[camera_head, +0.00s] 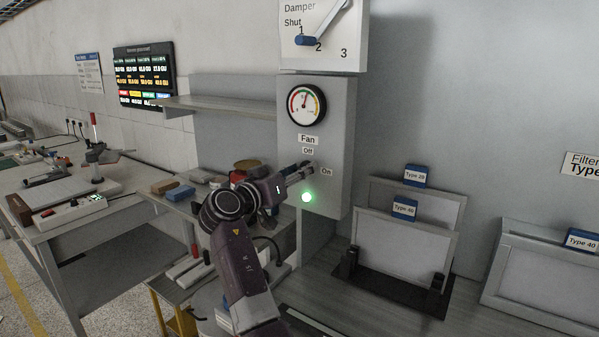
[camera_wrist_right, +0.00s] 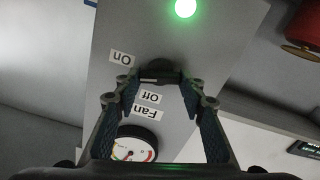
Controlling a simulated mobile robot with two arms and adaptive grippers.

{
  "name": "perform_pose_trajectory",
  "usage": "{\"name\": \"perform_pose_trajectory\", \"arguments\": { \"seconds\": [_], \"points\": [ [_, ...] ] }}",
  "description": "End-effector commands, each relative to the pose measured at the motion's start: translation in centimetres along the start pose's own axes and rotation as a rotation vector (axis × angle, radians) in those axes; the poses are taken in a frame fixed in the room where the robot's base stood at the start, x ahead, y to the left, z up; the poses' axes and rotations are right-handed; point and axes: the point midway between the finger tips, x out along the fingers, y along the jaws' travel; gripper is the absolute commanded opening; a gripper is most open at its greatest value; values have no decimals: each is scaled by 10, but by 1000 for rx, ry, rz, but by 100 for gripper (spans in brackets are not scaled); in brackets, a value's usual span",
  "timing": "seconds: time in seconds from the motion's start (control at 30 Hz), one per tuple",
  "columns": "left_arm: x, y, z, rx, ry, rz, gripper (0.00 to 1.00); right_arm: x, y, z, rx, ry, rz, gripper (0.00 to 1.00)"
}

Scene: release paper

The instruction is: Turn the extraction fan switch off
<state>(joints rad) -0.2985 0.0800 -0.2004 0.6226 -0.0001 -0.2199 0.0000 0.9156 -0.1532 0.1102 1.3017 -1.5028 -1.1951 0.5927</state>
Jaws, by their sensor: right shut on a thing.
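The fan panel (camera_head: 329,130) is a grey upright box with labels "Fan", "Off" (camera_head: 308,151) and "On" (camera_head: 327,170). A green lamp (camera_head: 306,197) glows below the labels; it also shows lit in the wrist view (camera_wrist_right: 186,8). The dark fan switch (camera_wrist_right: 160,68) sits between the "On" and "Off" labels in the wrist view. My right gripper (camera_head: 304,171) is at the switch, its fingers on either side of it, shut on it. In the head view the gripper mostly hides the switch, and I cannot tell exactly which way it points. My left gripper is not in view.
A round gauge (camera_head: 306,105) and a damper dial with a blue-tipped lever (camera_head: 306,41) are above on the same column. Framed filters (camera_head: 404,245) stand at the right. A shelf (camera_head: 221,107) juts out at the left, above a cluttered bench.

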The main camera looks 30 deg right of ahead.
Motion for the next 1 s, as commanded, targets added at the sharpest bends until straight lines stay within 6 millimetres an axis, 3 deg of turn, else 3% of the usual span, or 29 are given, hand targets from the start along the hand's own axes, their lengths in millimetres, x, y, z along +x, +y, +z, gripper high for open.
{"name": "perform_pose_trajectory", "arguments": {
  "seconds": [0.47,1.0],
  "points": [
    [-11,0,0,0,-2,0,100,-1,-3,-1,-456,1,-2,13],
    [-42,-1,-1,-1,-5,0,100,-1,-4,-1,-961,3,-1,13]
  ]
}}
